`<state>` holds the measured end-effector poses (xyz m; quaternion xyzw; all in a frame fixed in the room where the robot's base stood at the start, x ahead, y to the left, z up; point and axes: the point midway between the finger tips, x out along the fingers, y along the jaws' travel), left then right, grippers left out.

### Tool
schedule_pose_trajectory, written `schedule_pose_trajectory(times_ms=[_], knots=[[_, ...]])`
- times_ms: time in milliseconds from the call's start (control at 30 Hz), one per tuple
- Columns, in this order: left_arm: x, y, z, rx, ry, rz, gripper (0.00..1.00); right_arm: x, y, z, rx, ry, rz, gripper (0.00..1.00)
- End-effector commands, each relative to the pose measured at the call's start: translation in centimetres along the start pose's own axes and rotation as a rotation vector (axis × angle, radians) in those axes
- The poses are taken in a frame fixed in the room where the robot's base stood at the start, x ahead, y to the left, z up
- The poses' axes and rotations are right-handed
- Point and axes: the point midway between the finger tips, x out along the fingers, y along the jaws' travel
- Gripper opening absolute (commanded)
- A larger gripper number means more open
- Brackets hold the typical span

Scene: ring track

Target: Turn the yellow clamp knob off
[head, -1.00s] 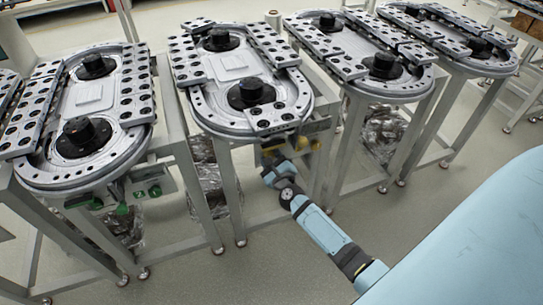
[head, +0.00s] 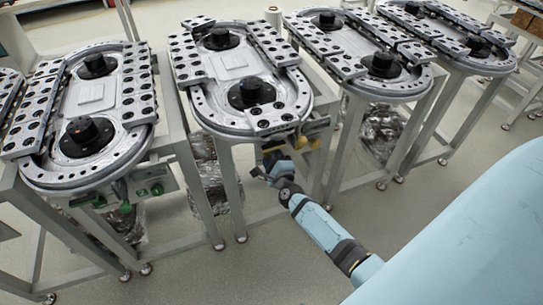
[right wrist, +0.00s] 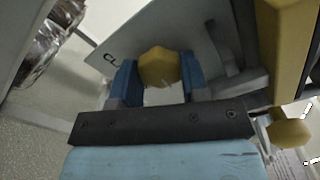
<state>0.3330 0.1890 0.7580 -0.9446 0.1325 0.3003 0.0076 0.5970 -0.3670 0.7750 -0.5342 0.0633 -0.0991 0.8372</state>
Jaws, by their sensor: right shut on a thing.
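The yellow clamp knob (right wrist: 158,67) is between the two blue fingers of my right gripper (right wrist: 156,82) in the right wrist view, and the fingers are closed on it. In the head view my right gripper (head: 272,168) is at the front underside of the second ring track (head: 240,75) from the left, where yellow clamp parts (head: 312,133) show. The knob itself is too small to make out clearly there. My left gripper is in neither view.
A second yellow knob (right wrist: 288,132) and a yellow bar (right wrist: 283,45) are close on the right in the wrist view. A grey plate (right wrist: 170,30) is behind the held knob. Table legs (head: 230,190) stand beside my right arm. A neighbouring track (head: 88,110) has green clamp parts (head: 150,190).

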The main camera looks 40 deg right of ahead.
Motion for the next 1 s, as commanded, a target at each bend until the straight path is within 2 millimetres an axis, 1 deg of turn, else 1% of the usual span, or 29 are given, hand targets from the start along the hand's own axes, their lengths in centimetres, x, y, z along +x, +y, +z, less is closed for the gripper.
schedule_pose_trajectory(times_ms=[300,333,433,667,767,867,967,1000], knots=[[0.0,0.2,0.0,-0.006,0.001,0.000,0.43,0.0,0.0,0.0,-0.004,0.000,-0.001,0.18],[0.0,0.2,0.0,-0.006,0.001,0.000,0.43,0.0,0.0,0.0,-0.004,0.000,-0.001,0.44],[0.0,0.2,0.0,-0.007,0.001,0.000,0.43,0.0,0.0,0.0,-0.003,0.000,-0.001,0.67],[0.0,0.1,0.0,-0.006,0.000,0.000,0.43,0.0,0.0,0.0,-0.002,0.000,-0.001,0.67],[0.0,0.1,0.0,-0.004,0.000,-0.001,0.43,-0.3,0.0,0.0,-0.002,0.000,0.000,0.67],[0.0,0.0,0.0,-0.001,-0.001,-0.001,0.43,-1.3,0.1,-0.1,-0.002,0.000,0.001,0.67],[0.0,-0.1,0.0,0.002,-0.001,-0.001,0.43,-3.2,0.1,-0.1,-0.002,0.001,0.002,0.67],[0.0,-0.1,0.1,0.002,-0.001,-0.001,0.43,-4.0,0.1,-0.1,-0.002,0.001,0.002,0.67]])
